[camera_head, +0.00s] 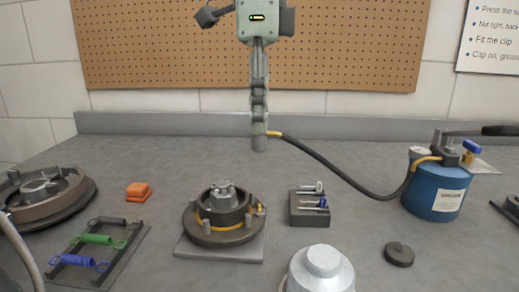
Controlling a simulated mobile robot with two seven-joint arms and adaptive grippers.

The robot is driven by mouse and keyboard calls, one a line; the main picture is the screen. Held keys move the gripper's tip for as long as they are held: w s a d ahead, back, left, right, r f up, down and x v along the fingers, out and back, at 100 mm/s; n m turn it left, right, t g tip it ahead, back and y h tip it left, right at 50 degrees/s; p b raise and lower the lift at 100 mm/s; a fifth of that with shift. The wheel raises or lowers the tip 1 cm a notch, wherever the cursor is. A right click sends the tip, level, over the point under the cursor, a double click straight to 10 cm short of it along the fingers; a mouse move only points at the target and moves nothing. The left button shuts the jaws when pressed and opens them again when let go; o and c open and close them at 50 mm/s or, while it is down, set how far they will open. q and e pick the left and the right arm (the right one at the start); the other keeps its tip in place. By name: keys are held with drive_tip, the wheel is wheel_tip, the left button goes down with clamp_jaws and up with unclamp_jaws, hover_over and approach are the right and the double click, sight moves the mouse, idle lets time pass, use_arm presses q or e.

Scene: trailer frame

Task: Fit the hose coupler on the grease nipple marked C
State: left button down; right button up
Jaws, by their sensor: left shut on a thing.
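My left gripper (259,112) hangs fingers-down at the upper middle of the head view, seen edge-on. It is shut on the hose coupler (260,144), a short grey cylinder on the end of the black hose (335,168). The coupler is held up behind the hub and apart from it. The hose sags right to the blue grease pump (433,188). The hub (222,212) has a yellow-orange ring and stands on a grey plate. A small brass-coloured fitting (260,208) shows at its right side. I cannot read any letter C. My right gripper is not in view.
A dark block with small tools (309,220) stands right of the hub. A silver domed can (320,269) is in front, with a dark disc (399,254) to its right. A spring rack (99,270), orange block (139,191) and large drum (41,190) are left.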

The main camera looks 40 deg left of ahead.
use_arm(q)
wheel_tip(320, 180, up, 5)
drive_tip(key=shift+f, duration=0.15)
drive_tip(key=shift+r, duration=0.65)
drive_tip(key=shift+r+p, duration=0.5)
drive_tip(key=shift+p, duration=0.1)
drive_tip(key=shift+r+p, duration=0.55)
drive_tip(key=shift+p, duration=0.1)
drive_tip(key=shift+r, duration=0.7)
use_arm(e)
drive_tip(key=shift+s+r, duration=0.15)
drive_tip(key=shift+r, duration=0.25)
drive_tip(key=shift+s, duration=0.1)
